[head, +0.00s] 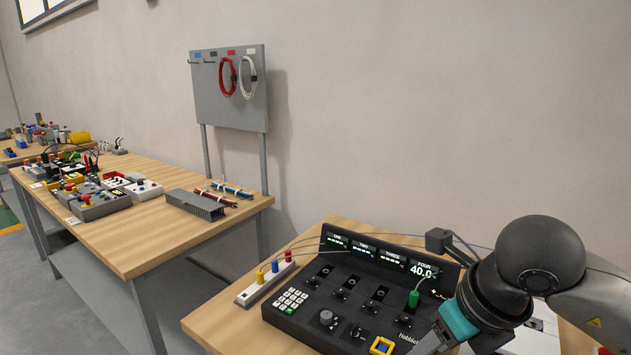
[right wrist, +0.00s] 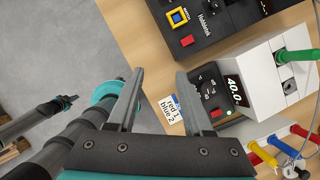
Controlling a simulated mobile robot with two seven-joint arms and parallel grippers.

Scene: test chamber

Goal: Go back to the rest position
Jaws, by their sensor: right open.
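My right gripper (right wrist: 158,72) is open, with nothing between its two grey fingers. In the right wrist view it is above the front edge of the wooden bench, near a card (right wrist: 173,109) reading "red 1 blue 2". In the head view the right arm comes in from the lower right, over the right part of the black console (head: 335,320); its fingers are mostly cut off by the lower edge.
A green plug (head: 414,298) stands in the console below the display reading 40.0. A white strip (head: 245,297) with yellow, blue and red plugs lies left of it. A white-and-black unit (right wrist: 254,75) stands near the gripper. Another bench (head: 150,225) is at left.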

